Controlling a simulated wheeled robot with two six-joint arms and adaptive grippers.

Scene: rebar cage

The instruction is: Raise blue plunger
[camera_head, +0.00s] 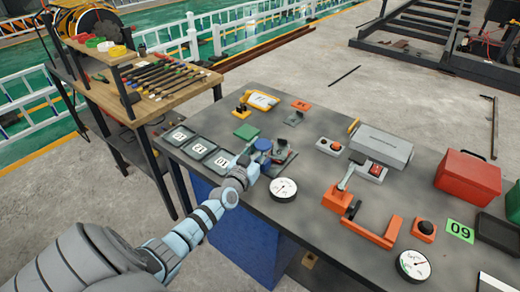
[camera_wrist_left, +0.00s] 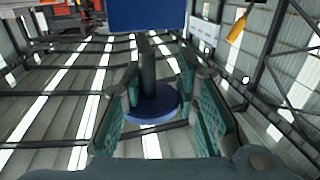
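The blue plunger (camera_head: 263,144) has a round blue head and stands on a small dark-and-red device (camera_head: 283,157) on the grey table. In the left wrist view its blue disc (camera_wrist_left: 153,106) and dark stem (camera_wrist_left: 147,68) show between the fingers. My left gripper (camera_head: 250,157) is at the plunger, reaching in from the lower left. In the left wrist view its teal fingers (camera_wrist_left: 160,95) are spread on either side of the stem, with a gap on the right side. Whether a finger touches the disc is unclear. My right gripper is out of view.
A white dial gauge (camera_head: 283,189) lies close to the right of my left arm. Black numbered tiles (camera_head: 200,147) lie to the left. A green block (camera_head: 246,131), an orange bracket (camera_head: 372,232), a grey box (camera_head: 382,146) and a red case (camera_head: 467,178) share the table.

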